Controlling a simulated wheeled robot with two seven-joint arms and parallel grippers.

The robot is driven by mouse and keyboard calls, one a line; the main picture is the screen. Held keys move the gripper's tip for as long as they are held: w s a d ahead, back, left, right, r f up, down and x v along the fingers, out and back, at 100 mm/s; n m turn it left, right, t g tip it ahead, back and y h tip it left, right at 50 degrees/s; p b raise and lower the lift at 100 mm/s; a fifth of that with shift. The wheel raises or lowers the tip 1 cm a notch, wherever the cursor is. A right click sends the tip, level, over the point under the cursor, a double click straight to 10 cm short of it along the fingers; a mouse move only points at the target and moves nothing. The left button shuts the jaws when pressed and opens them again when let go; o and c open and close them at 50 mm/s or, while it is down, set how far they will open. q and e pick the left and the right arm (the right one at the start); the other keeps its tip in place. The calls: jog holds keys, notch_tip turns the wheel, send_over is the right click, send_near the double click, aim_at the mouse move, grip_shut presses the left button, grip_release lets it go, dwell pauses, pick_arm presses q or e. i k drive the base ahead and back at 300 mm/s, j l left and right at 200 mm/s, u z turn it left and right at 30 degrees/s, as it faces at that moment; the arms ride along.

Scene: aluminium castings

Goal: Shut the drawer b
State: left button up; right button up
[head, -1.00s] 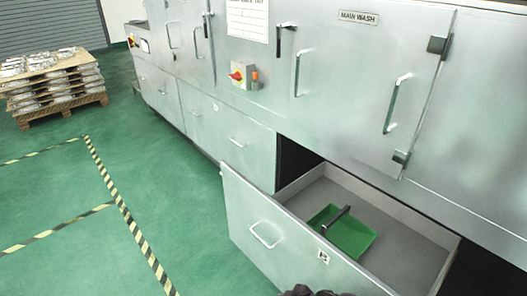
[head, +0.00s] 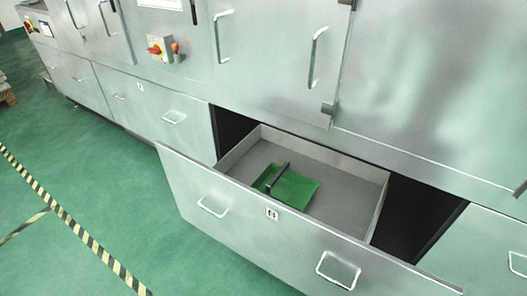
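The drawer (head: 240,232) stands pulled out of the lower row of the grey metal machine. Its wide front has two bar handles, a left one (head: 212,207) and a right one (head: 338,270), and a small label (head: 271,213) that looks like a B. A green dustpan-like piece (head: 297,190) with a dark handle lies inside on the drawer floor. Dark gaps show in the opening behind the drawer front on both sides. Neither of my grippers is in view.
Closed drawers sit to the left (head: 170,117) and at the lower right (head: 490,245). Above are closed cabinet doors and a red-and-yellow switch (head: 155,47). The green floor (head: 100,170) before the drawer is clear, with striped tape (head: 75,225) at left.

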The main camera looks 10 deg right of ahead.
aim_at(324, 249)
jog(key=z, duration=0.8)
